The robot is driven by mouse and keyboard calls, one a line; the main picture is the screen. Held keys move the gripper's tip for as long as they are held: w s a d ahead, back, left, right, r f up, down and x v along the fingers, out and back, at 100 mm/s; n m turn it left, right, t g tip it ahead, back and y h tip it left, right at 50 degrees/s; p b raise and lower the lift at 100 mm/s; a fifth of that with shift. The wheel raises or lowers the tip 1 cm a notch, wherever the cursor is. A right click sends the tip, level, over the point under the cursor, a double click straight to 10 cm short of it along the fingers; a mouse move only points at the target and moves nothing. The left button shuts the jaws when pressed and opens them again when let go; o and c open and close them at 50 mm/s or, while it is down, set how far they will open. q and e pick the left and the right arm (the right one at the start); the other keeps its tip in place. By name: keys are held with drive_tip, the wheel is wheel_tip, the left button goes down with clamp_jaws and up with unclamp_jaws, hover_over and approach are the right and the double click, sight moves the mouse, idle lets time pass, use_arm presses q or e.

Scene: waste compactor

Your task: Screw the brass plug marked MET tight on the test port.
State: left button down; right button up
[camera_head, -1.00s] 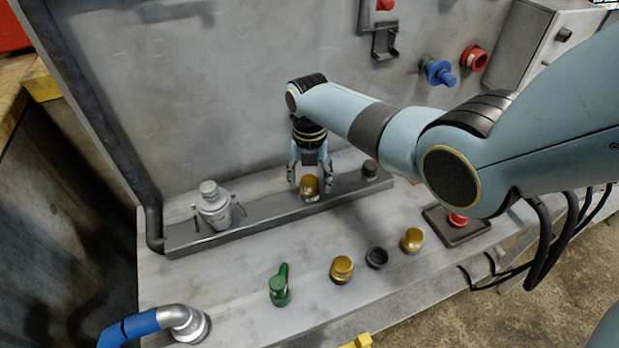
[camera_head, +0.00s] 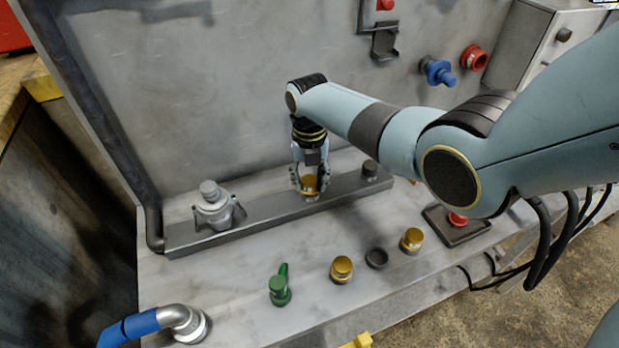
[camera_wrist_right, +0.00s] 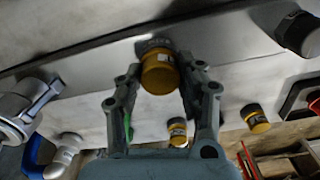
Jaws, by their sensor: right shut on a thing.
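My right gripper (camera_head: 309,184) is shut on a brass plug (camera_head: 309,187) at the grey rail (camera_head: 260,213) along the back of the bench. In the right wrist view the plug (camera_wrist_right: 159,72) sits between the two fingers of the gripper (camera_wrist_right: 160,78), over a grey threaded port (camera_wrist_right: 152,44). A pale label shows on the plug, but its lettering is too small to read. I cannot tell how far the plug is seated. My left gripper is not in view.
Two more brass plugs (camera_head: 341,269) (camera_head: 412,240) stand on the bench front, with a dark ring (camera_head: 377,258) between them. A green-handled valve (camera_head: 280,287), a grey clamp fitting (camera_head: 214,207), a dark cap (camera_head: 370,169) and a red button (camera_head: 458,219) stand around.

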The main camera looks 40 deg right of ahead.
clamp_jaws()
drive_tip(key=m, duration=0.4)
drive_tip(key=shift+m, duration=0.6)
drive_tip(key=m, duration=0.5)
drive_tip(key=m, duration=0.5)
